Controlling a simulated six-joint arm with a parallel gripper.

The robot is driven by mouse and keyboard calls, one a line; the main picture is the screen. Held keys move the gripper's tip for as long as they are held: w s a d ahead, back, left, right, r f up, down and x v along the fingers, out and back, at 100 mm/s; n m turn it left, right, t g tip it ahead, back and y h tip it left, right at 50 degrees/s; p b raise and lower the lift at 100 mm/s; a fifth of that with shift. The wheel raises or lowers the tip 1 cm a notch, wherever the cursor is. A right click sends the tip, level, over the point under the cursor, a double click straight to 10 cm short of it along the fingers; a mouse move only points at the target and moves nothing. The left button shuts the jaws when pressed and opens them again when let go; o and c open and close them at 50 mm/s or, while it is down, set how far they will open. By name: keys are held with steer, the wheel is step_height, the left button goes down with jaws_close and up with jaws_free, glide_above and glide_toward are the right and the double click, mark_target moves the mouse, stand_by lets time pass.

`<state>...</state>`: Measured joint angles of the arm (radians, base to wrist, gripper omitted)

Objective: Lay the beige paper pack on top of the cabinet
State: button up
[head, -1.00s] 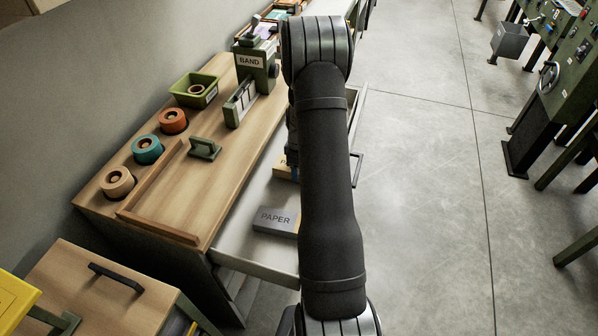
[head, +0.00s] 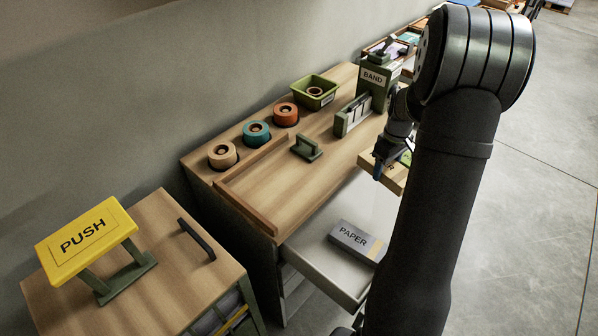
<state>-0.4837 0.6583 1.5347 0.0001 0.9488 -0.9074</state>
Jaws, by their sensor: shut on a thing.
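My gripper (head: 384,168) is shut on the beige paper pack (head: 396,182). The pack is partly hidden by my gripper and arm. A small green patch shows on its upper face. The pack is held up near the front edge of the cabinet (head: 338,157), at its right part, and appears to be above the open drawer (head: 318,262). I cannot tell exactly how high it is. The cabinet has a wooden top with a low wooden rail at its left part.
A grey PAPER pack (head: 352,240) lies in the drawer. On the cabinet stand tape rolls (head: 257,134), a green tray (head: 313,92), a green handled block (head: 307,148) and a BAND device (head: 376,86). A yellow PUSH plate (head: 85,240) stands at left. The front middle of the top is clear.

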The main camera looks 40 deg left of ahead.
steer(key=s+a+r+n, duration=0.1)
steer(key=s+a+r, duration=0.35)
steer(key=s, duration=0.35)
steer(key=s+a+r+n, duration=0.1)
steer(key=s+a+r, duration=0.35)
steer(key=s, duration=0.45)
glide_above(285, 189)
steer(key=f, duration=0.5)
steer(key=shift+w+d+f, duration=0.15)
steer(key=shift+d+f, duration=0.15)
steer(key=shift+a+f, duration=0.25)
steer(key=shift+a, duration=0.1)
steer(key=shift+f, duration=1.95)
steer(key=shift+f, duration=0.15)
steer(key=o, duration=1.2)
